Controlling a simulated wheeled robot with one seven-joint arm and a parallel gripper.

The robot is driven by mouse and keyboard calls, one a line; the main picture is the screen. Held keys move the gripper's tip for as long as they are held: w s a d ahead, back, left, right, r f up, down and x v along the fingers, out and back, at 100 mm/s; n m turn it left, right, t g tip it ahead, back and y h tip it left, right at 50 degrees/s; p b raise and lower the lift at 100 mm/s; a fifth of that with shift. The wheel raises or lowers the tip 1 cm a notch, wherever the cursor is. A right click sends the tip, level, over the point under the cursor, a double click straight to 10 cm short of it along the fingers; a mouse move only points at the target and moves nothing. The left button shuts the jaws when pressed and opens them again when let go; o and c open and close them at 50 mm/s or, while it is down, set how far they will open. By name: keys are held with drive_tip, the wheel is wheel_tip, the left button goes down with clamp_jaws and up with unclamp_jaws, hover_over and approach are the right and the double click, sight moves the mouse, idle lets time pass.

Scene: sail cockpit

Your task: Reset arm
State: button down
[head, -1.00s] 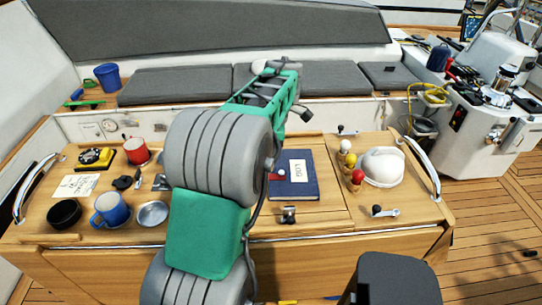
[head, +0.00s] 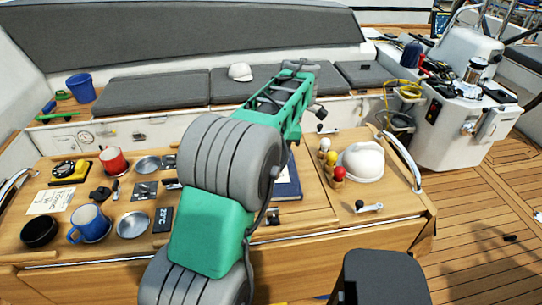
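My arm, with green and grey links, rises from the bottom of the head view across the middle of the wooden table (head: 300,232) and reaches toward the bench behind it. Its far end is near the grey cushions. My gripper's fingers cannot be made out at that end, so I cannot see whether they are open or shut or hold anything. The arm hides part of a dark blue book (head: 289,183) on the table.
On the table's left are a blue mug (head: 90,224), a red mug (head: 113,160), a black round dish (head: 40,232) and a yellow device (head: 68,171). On the right are a white helmet-like object (head: 362,162) and small coloured balls (head: 331,157). A white cap (head: 240,72) lies on the bench.

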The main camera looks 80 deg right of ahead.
drive_tip(key=shift+s, duration=0.1)
idle(0.3)
drive_tip(key=w+a+r, duration=0.1)
drive_tip(key=w+a, duration=0.1)
drive_tip(key=w, duration=0.8)
drive_tip(key=w+a+r, duration=0.2)
drive_tip(key=w+a, duration=0.1)
drive_tip(key=w, duration=0.6)
drive_tip(key=w+a+r+h, duration=0.1)
drive_tip(key=w+a, duration=1.4)
drive_tip(key=w, duration=0.1)
drive_tip(key=w+a+m+t, duration=0.15)
drive_tip(key=w+a, duration=0.35)
drive_tip(key=a, duration=0.8)
drive_tip(key=s+a+f+t, duration=0.1)
drive_tip(key=a, duration=0.8)
drive_tip(key=s+a+f, duration=0.1)
drive_tip(key=a+f, duration=0.1)
drive_tip(key=a, duration=0.7)
drive_tip(key=shift+s+f+m+t+y, duration=0.25)
drive_tip(key=shift+f+m+t+y, duration=0.05)
drive_tip(key=shift+m+t+y, duration=0.1)
